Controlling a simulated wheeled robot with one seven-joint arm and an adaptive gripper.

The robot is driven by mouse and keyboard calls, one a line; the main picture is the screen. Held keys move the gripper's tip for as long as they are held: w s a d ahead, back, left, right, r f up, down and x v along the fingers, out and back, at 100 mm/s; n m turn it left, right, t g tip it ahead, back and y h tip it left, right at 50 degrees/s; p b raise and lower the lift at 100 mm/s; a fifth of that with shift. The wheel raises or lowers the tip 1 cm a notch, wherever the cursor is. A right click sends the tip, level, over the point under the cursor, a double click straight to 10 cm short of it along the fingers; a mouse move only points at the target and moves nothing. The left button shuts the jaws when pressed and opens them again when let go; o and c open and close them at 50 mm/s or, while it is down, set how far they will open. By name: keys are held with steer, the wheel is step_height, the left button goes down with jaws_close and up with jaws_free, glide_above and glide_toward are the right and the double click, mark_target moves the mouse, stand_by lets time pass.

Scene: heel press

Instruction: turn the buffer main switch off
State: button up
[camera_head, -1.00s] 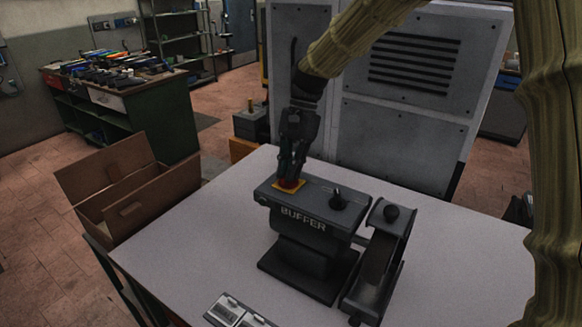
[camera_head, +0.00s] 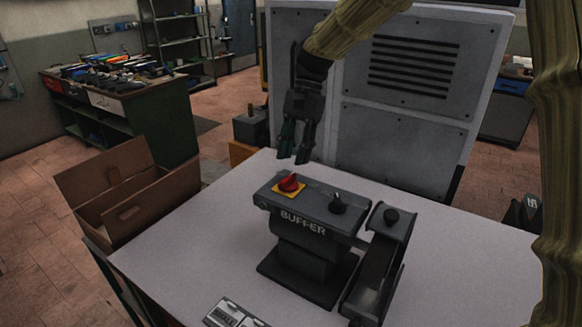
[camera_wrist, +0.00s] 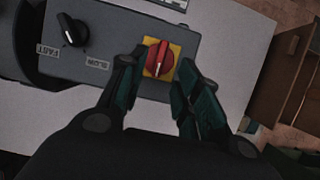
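The buffer's main switch is a red rotary knob on a yellow square plate (camera_head: 288,186), at the left end of the grey BUFFER box's top. In the wrist view, the red knob (camera_wrist: 160,58) has its grip bar nearly upright in the picture, leaning slightly. My gripper (camera_head: 293,159) is in the air above and behind the switch, fingers apart and empty, not touching it. The wrist view shows its two fingers (camera_wrist: 157,72) spread to either side of the knob in the picture. No switch position marks are readable.
A black speed knob (camera_head: 337,204) with SLOW and FAST labels sits on the same box (camera_head: 300,240). A cardboard box (camera_head: 150,200) is left of the table. The table's right side is clear.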

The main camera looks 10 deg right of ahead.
steer(key=v, duration=0.6)
steer(key=shift+r, duration=0.2)
steer(key=shift+w+d, duration=0.1)
